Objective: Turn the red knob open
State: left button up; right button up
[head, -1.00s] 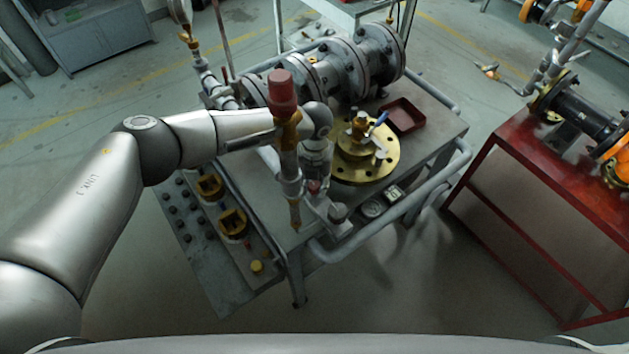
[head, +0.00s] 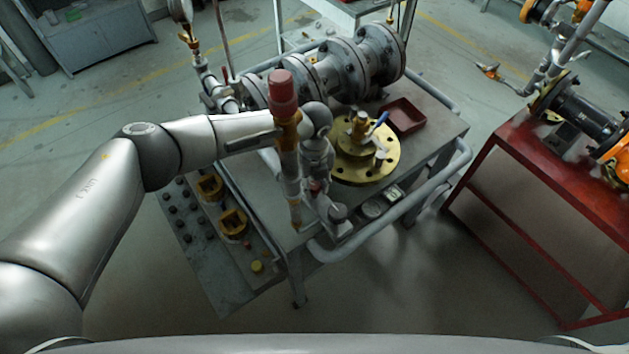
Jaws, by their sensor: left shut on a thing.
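My left arm reaches in from the left, and its wrist bends down behind an upright pipe. My left gripper (head: 314,184) points down at the front of the metal cart. Most of the knob and the fingers are hidden or too small to see clearly. My right gripper is not in view.
The upright pipe with a red cylindrical top (head: 282,92) stands just in front of my left wrist. A brass flange (head: 383,168) and a dark red tray (head: 404,115) are to the right on the cart. Large grey pipe flanges (head: 345,70) stand behind. A red table (head: 520,150) is farther right.

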pick_arm(q)
jog(key=n, duration=0.3)
jog(key=shift+r+n+p, duration=0.1)
jog(key=shift+n+p, duration=0.2)
jog(key=shift+n, duration=0.1)
jog(key=n, duration=0.2)
jog(key=shift+n+p, duration=0.35)
jog(key=shift+n, duration=0.05)
jog(key=n+p, duration=0.1)
jog(key=n, duration=0.1)
jog(key=shift+n, duration=0.3)
jog(key=shift+s+n+p, duration=0.1)
jog(key=shift+n+p, duration=0.45)
jog(key=shift+n, duration=0.95)
jog(key=o, duration=1)
